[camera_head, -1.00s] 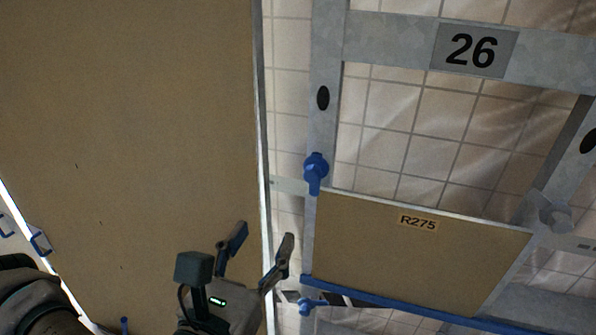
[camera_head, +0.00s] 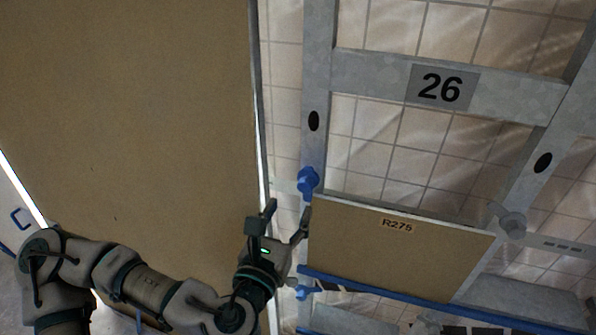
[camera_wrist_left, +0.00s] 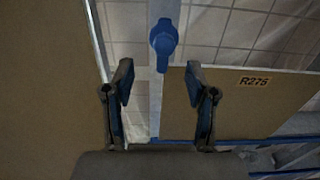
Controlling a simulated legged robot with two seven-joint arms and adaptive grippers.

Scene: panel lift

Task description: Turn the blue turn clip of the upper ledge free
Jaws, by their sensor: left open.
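The blue turn clip (camera_head: 308,181) sits on the left metal upright, at the upper left corner of the panel marked R275 (camera_head: 400,252). Its handle points down. In the left wrist view the clip (camera_wrist_left: 164,39) is ahead of the fingers, between their lines and apart from both. My left gripper (camera_head: 287,212) is open and empty, just below and left of the clip; its open fingers also show in the left wrist view (camera_wrist_left: 161,85). A grey clip (camera_head: 511,225) is at the panel's upper right corner. My right gripper is not in view.
A large brown board (camera_head: 130,110) fills the left side, its edge close to my left gripper. A crossbar labelled 26 (camera_head: 380,73) is above.

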